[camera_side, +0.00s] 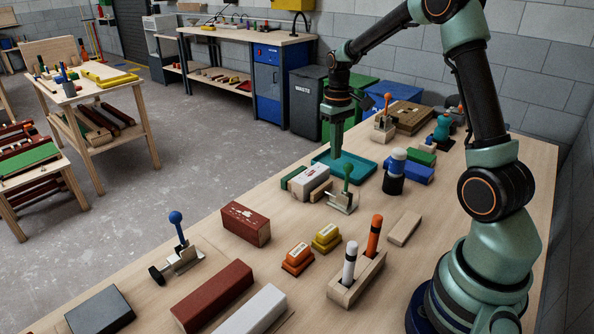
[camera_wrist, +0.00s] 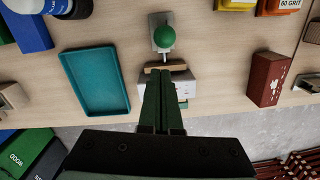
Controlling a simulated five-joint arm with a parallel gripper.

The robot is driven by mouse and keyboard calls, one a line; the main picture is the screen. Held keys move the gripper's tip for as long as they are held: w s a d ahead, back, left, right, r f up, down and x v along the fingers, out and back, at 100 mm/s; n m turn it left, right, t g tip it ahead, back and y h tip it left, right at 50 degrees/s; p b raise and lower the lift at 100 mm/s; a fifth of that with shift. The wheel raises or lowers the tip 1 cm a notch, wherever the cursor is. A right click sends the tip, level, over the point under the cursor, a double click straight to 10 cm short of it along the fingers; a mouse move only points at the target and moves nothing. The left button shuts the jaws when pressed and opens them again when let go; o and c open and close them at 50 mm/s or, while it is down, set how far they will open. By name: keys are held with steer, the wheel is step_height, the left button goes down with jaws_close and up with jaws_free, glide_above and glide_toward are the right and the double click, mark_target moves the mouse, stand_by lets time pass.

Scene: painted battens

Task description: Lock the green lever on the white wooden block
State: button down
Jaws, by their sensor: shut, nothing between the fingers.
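The green lever (camera_side: 346,172) stands roughly upright on its metal clamp base (camera_side: 342,201), beside the white wooden block (camera_side: 318,174). In the wrist view its round green knob (camera_wrist: 165,37) is seen from above, just beyond my fingertips. The white block (camera_wrist: 186,86) lies under my fingers, which hide its middle. A thin tan strip (camera_wrist: 152,69) shows between the block and the clamp. My gripper (camera_side: 335,156) points down above and behind the block, shut and empty. Its fingers (camera_wrist: 163,72) are together, apart from the lever.
A teal tray (camera_side: 366,172) lies behind the block. A clamp with a blue lever (camera_side: 177,222) and one with an orange lever (camera_side: 387,102) stand elsewhere. A red-brown block (camera_side: 246,223), yellow block (camera_side: 326,238) and peg holder (camera_side: 346,288) are nearby.

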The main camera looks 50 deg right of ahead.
steer(key=shift+s+a+f, duration=0.15)
steer(key=shift+s, duration=0.8)
steer(key=shift+s, duration=0.1)
steer(key=shift+s+t, duration=0.25)
steer(key=shift+t, duration=0.05)
